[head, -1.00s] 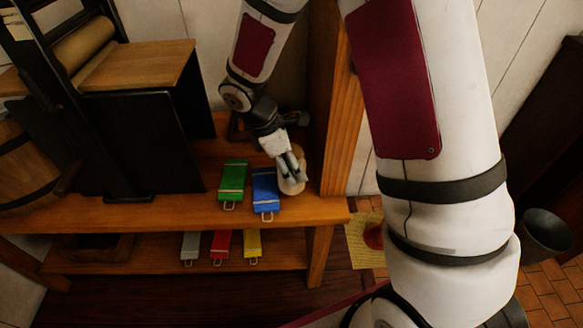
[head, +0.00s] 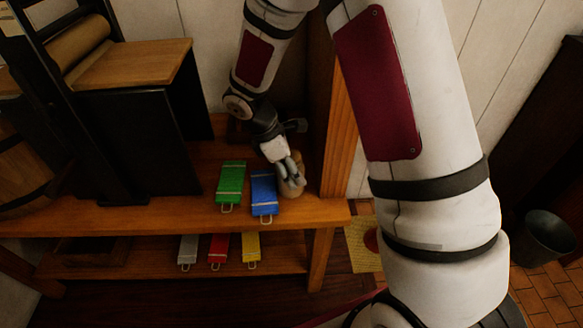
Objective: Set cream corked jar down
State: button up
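The cream corked jar (head: 293,188) is at the right end of the upper wooden shelf (head: 150,216), just right of the blue item. My gripper (head: 288,172) reaches down over it, with its fingers at the jar. The fingers hide part of the jar, and its cork is not clearly visible. The jar's base looks at shelf level, but I cannot tell whether it touches the wood. Whether the fingers are closed on the jar or loosened around it is too small to tell.
A blue item (head: 264,192) and a green item (head: 231,183) lie left of the jar. A wooden upright (head: 336,150) stands close on its right. A black cabinet (head: 145,140) fills the shelf's left. Grey, red (head: 218,248) and yellow items lie on the lower shelf.

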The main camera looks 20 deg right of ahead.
jog(key=o, duration=0.4)
jog(key=shift+c, duration=0.2)
jog(key=p+v, duration=0.3)
jog(key=v, duration=0.9)
jog(key=shift+r+p, duration=0.15)
jog(key=shift+p, duration=0.2)
